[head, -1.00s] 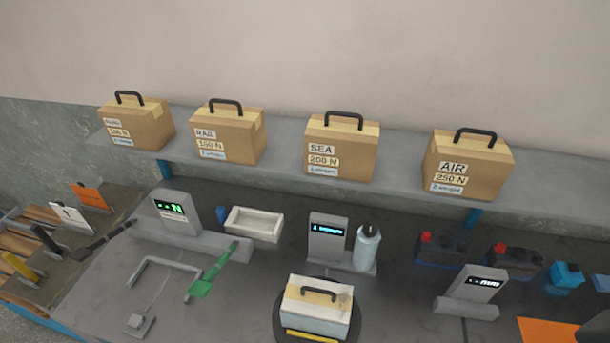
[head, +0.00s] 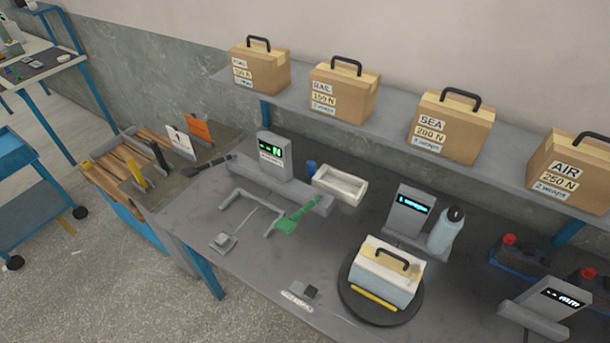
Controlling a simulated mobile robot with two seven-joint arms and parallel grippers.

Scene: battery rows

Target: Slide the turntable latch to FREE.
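The turntable (head: 352,308) is a dark round disc near the front of the grey workbench. A pale carton (head: 384,278) with a tan top and black handle sits on it, with a yellow bar (head: 374,299) along its front side. Left of the disc, near the bench's front edge, is a small dark block (head: 311,290) beside a pale marked strip (head: 297,302). It looks like the latch, but the marking is too small to read, so its setting cannot be told. Neither of my grippers is in view.
A grey frame with a green handle (head: 297,216) lies left of the turntable. A display post (head: 408,213) and a bottle (head: 445,230) stand behind it. Labelled cartons line the shelf (head: 391,135) above. Open floor (head: 130,240) lies at left.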

